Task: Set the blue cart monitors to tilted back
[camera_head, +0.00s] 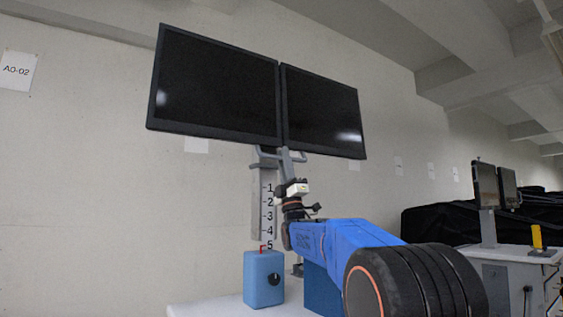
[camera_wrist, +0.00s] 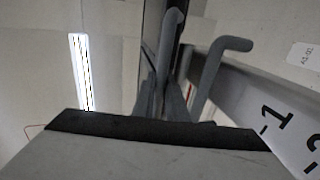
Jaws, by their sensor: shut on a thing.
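Two dark monitors, the left one (camera_head: 215,85) and the right one (camera_head: 322,110), stand side by side on a cart's pole in the head view. A grey handle (camera_head: 302,156) sticks out below them, near where they meet. My gripper (camera_head: 286,157) reaches up from below and is shut on the handle. In the wrist view the bent handle (camera_wrist: 228,43) rises just ahead of my gripper, close to a dark monitor edge (camera_wrist: 152,45). How far the monitors tilt is hard to judge. My gripper hides part of the handle.
The grey column (camera_head: 266,205) below bears a scale numbered 1 to 5. A blue box (camera_head: 263,280) with a red top piece stands on the white cart top (camera_head: 215,309). Another cart (camera_head: 515,270) with monitors and a yellow item stands at right, before black covered shapes (camera_head: 430,222).

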